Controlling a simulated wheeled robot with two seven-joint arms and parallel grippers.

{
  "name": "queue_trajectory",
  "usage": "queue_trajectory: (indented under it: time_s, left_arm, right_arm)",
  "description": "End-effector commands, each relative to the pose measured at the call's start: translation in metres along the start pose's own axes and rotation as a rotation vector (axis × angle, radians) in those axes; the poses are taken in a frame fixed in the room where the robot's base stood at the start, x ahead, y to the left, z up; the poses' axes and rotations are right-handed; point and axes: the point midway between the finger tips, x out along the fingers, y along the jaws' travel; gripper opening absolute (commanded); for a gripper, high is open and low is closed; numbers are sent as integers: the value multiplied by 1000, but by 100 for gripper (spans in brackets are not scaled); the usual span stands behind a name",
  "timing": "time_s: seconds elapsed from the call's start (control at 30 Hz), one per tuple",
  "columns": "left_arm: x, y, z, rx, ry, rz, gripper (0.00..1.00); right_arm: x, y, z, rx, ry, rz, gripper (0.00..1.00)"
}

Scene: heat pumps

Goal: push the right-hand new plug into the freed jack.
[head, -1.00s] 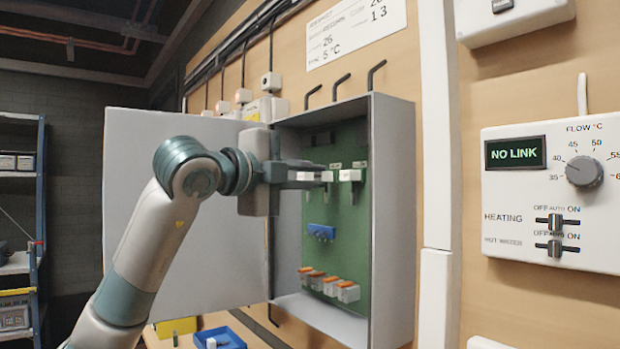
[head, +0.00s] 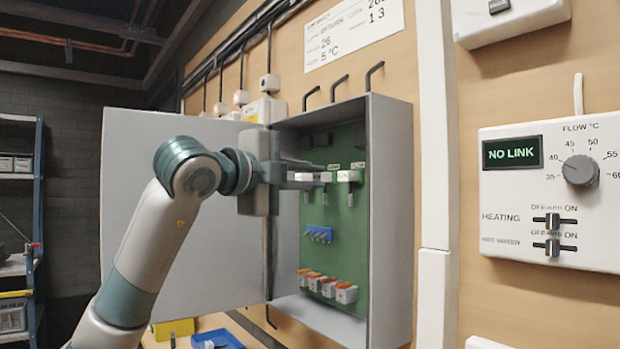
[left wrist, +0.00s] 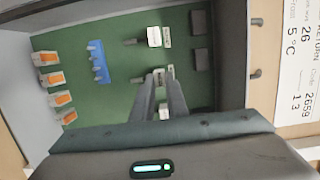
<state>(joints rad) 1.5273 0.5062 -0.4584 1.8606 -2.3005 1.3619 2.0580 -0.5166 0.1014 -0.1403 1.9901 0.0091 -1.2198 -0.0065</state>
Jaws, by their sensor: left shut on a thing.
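Small white plug-like blocks sit in a row high on the green board of the open grey box. My left gripper (head: 318,177) reaches in from the left and is shut on the white plug (head: 326,177) at its fingertips. In the left wrist view the fingers (left wrist: 158,78) meet at it and partly hide it. Another white plug (head: 348,176) stands just right of it, apart from the fingers, with a dark piece below; it also shows in the left wrist view (left wrist: 154,37). Whether the held plug is fully seated, I cannot tell. My right gripper is not in view.
A blue connector block (head: 319,233) and several white-and-orange terminals (head: 328,286) sit lower on the board. The box's right wall (head: 392,220) and open door (head: 180,230) flank the arm. The controller display (head: 511,152) reads NO LINK.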

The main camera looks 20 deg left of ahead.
Motion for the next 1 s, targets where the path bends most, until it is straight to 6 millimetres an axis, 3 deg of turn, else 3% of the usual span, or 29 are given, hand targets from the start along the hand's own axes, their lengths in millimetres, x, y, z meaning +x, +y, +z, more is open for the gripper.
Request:
queue_trajectory:
  time_s: [0.73,0.77,0.83,1.0]
  left_arm:
    - [6,0,-2,0,1,-1,0]
    - [6,-1,-2,0,1,-1,20]
    - [6,-1,-2,0,1,-1,34]
    - [6,0,-1,0,1,-1,34]
  right_arm:
    - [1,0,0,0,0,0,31]
    - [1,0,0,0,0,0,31]
    - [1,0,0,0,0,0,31]
    - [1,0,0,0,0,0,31]
